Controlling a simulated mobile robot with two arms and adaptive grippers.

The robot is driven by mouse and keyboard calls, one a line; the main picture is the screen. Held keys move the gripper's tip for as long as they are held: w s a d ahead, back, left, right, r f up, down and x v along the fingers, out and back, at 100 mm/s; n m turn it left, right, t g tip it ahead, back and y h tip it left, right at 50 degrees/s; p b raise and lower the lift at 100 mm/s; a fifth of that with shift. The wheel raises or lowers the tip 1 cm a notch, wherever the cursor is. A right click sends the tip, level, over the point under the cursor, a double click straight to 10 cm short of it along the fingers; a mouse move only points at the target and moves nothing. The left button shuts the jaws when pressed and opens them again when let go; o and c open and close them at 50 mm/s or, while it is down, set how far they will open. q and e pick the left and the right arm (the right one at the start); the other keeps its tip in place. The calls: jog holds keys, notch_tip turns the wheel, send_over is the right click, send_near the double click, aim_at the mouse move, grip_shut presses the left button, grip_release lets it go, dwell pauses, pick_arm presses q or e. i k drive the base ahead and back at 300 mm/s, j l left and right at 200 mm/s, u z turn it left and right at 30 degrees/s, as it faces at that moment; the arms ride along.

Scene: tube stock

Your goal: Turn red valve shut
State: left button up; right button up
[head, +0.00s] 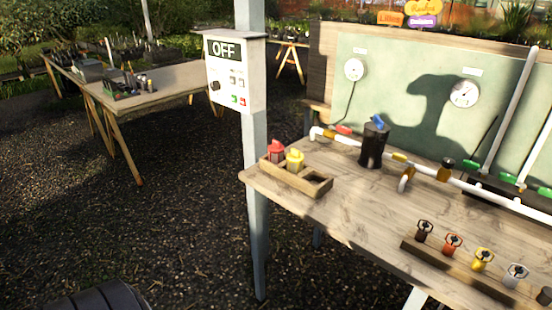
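A separate red-bodied fitting (452,243) stands in a wooden strip at the bench's front right. Neither of my grippers is in the head view.
A wooden tray (296,178) holds red-topped and yellow-topped bottles. Another table (160,82) stands at back left. The gravel at left is clear.

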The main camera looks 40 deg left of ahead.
aim_at(340, 129)
jog(key=i+j+u, duration=0.1)
jog(key=i+j, duration=0.75)
jog(key=j, duration=0.15)
